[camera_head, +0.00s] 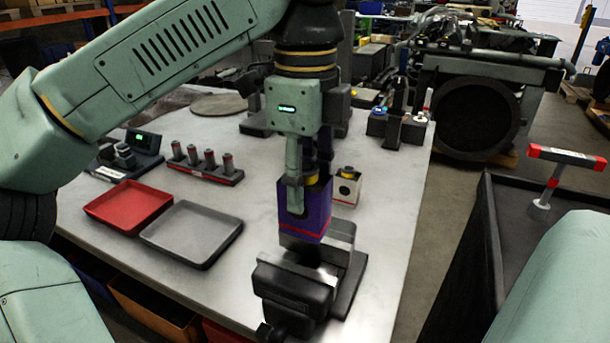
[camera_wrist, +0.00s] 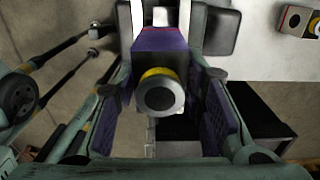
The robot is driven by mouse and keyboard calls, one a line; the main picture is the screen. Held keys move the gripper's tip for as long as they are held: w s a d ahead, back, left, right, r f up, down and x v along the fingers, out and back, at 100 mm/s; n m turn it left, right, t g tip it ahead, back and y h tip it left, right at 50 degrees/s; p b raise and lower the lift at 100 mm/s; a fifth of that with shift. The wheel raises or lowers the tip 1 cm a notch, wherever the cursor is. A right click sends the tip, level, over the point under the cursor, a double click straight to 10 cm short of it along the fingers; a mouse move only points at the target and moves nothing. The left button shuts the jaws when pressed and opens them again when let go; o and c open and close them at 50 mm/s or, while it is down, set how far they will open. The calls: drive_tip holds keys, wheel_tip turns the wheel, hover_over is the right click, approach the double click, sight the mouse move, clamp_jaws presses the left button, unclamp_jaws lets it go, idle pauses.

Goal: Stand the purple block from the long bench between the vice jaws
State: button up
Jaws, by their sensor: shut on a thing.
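The purple block (camera_head: 314,222) has a red stripe near its bottom and a round yellow-ringed knob on top. It is upright in my gripper (camera_head: 306,192), which is shut on its sides. In the wrist view the block (camera_wrist: 160,40) and its knob (camera_wrist: 160,92) show between the fingers. The dark grey vice (camera_head: 296,287) stands near the front right of the bench, with its jaws just below and in front of the block. The block's lower end overlaps the rear jaw in the picture; I cannot tell whether it touches the vice.
A white block (camera_head: 346,188) with a similar knob stands just behind. A red tray (camera_head: 128,206), a grey tray (camera_head: 191,234) and a rack of several cylinders (camera_head: 205,168) lie to the left.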

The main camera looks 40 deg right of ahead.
sight(305, 222)
drive_tip(key=shift+d+f, duration=0.1)
drive_tip(key=shift+f, duration=1.5)
drive_tip(key=shift+f, duration=0.2)
drive_tip(key=shift+f+b, duration=0.35)
drive_tip(key=shift+b, duration=0.15)
drive_tip(key=shift+f, duration=0.2)
drive_tip(key=shift+f+b, duration=0.4)
drive_tip(key=shift+b, duration=0.05)
drive_tip(key=shift+f, duration=0.3)
idle(0.4)
drive_tip(key=shift+f+b, duration=0.35)
drive_tip(key=shift+b, duration=0.15)
drive_tip(key=shift+f, duration=0.1)
